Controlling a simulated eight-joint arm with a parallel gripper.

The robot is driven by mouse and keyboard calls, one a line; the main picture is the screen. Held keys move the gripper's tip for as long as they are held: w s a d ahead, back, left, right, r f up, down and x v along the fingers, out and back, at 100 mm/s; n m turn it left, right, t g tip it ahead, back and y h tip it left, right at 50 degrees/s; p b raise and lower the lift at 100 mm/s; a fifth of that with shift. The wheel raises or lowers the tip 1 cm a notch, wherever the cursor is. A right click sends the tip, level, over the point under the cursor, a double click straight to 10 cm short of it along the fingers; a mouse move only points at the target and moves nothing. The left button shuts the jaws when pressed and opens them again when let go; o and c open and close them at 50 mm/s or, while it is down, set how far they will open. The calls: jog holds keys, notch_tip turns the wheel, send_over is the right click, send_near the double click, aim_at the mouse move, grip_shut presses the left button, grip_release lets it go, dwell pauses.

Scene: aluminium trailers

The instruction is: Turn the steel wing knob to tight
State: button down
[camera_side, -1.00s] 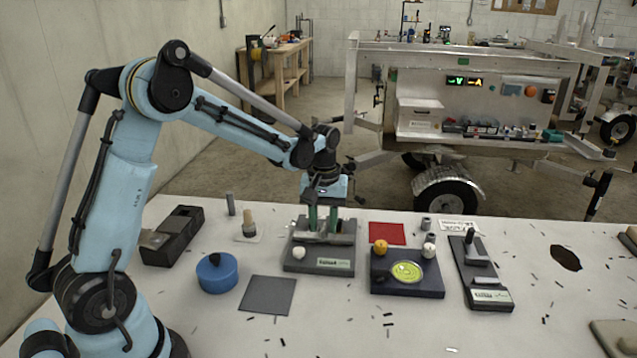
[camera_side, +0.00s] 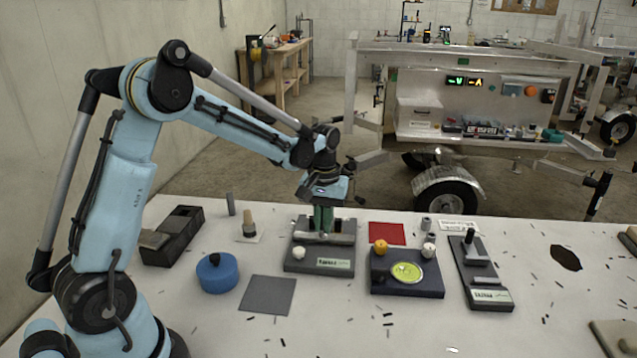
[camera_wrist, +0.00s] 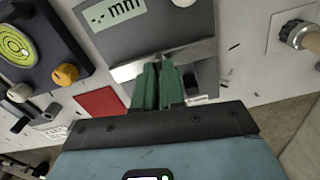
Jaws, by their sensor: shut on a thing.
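My gripper (camera_side: 323,232) points down over a dark grey fixture (camera_side: 295,265) with a small display label on its front. It also shows in the wrist view (camera_wrist: 157,72), its green fingers close together and shut on the steel wing knob. The fingers cover the knob, so its shape and wing angle cannot be made out. A bright steel bar (camera_wrist: 195,53) crosses the fixture beside the fingertips.
Left of the fixture are a blue round pot (camera_side: 217,277), a grey mat (camera_side: 267,296) and a tan-handled knob (camera_side: 249,222). To the right are a red square (camera_side: 386,233), a dark block (camera_side: 405,285) with a yellow-green dial, and another fixture (camera_side: 490,297).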

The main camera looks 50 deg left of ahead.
jog(key=m, duration=1.2)
jog(key=shift+m, duration=2.1)
jog(key=c, duration=1.2)
grip_release()
